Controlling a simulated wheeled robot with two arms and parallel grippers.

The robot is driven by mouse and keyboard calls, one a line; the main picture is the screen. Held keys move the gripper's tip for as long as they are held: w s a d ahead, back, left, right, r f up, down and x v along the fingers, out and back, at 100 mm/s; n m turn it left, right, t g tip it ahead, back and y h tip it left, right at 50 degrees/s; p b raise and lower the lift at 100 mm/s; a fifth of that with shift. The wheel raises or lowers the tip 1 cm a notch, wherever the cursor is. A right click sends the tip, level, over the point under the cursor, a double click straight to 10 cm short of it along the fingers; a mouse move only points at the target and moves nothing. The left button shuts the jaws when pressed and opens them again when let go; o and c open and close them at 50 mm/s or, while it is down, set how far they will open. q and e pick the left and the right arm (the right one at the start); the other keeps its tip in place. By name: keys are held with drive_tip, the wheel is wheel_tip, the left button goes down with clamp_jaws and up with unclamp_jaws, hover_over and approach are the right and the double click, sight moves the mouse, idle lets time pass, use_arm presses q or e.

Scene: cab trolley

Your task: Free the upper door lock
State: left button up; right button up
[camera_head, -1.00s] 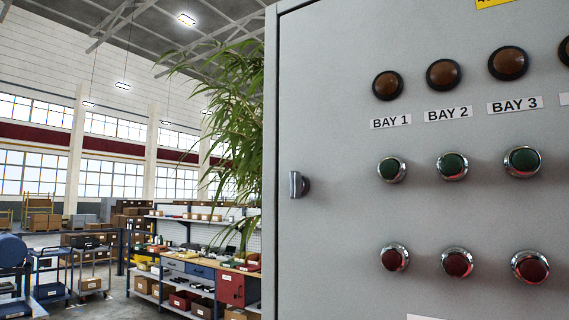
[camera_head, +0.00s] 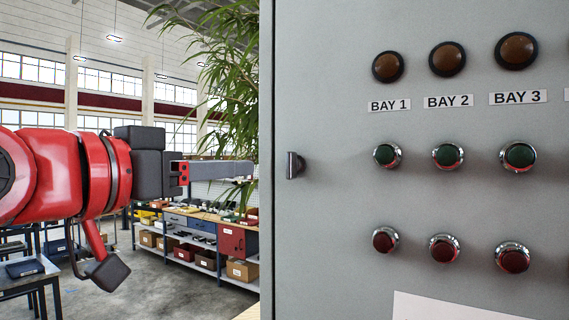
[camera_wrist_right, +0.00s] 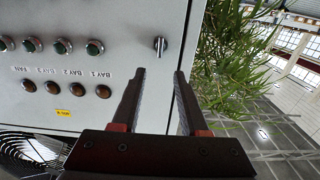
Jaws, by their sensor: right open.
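The door lock (camera_head: 293,165) is a small dark turn knob near the left edge of the grey cabinet door (camera_head: 330,240). Its grip stands upright. In the right wrist view, the lock (camera_wrist_right: 160,45) shows just beyond the fingertips, about midway between them. My right gripper (camera_head: 253,169) reaches in from the left in the head view, its fingers pointing at the cabinet's left edge, level with the lock. It also shows in the right wrist view (camera_wrist_right: 158,71), where its two fingers are apart with nothing between them. My left gripper is out of view.
Green push buttons (camera_head: 447,156), red buttons (camera_head: 444,248) and amber lamps (camera_head: 447,59) cover the door to the right of the lock. A leafy plant (camera_head: 228,75) hangs beside the cabinet's left edge. A workbench (camera_head: 205,218) stands behind.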

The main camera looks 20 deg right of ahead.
sight(287, 163)
drive_tip(key=p+x, duration=0.2)
drive_tip(key=x, duration=0.4)
drive_tip(key=p+x, duration=0.3)
drive_tip(key=x, duration=0.3)
drive_tip(key=shift+w+d+r, duration=0.2)
drive_tip(key=shift+w+d, duration=0.1)
drive_tip(key=shift+w+d+f, duration=0.15)
drive_tip(key=shift+w+d, duration=0.25)
drive_tip(key=shift+d, duration=0.1)
clamp_jaws()
